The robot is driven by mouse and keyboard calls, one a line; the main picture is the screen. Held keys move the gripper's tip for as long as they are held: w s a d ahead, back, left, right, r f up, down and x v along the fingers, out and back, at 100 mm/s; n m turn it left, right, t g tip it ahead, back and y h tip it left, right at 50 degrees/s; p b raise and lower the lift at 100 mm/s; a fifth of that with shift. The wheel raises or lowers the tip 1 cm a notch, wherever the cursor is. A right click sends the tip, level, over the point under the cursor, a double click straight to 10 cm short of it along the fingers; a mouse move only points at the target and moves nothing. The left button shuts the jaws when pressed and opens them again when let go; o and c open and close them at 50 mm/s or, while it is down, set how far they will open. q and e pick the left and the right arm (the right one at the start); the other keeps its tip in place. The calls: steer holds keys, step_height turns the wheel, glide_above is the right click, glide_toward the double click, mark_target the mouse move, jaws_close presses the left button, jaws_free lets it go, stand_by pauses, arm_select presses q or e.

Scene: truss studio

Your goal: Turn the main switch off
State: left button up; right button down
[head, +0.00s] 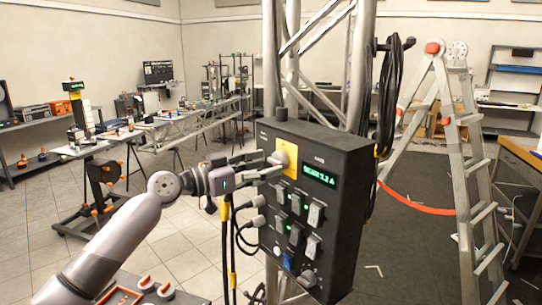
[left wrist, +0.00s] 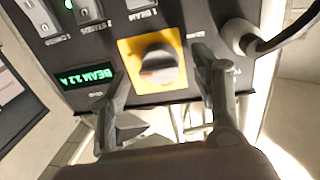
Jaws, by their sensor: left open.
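The main switch is a grey rotary knob (head: 279,158) on a yellow plate (head: 291,159), high on the dark control box (head: 335,150). In the left wrist view the knob (left wrist: 157,65) has a reddish mark on one side of its face. My left gripper (head: 271,162) is open, its fingers pointing at the knob from the left. In the left wrist view the fingers (left wrist: 158,92) are spread, one towards each side of the knob. I cannot tell whether either touches it. The green display (head: 320,177) beside the plate is lit with BEAM text. My right gripper is not in view.
Several rocker switches (head: 296,205) and plugged cables (head: 245,222) sit below the knob. The box hangs on a metal truss (head: 360,60) with coiled black cable (head: 390,90). A stepladder (head: 450,120) stands to the right.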

arm_select(q)
steer(key=shift+x, duration=1.2)
steer(key=shift+c, duration=0.4)
steer(key=c, duration=1.1)
steer(key=shift+o, duration=0.2)
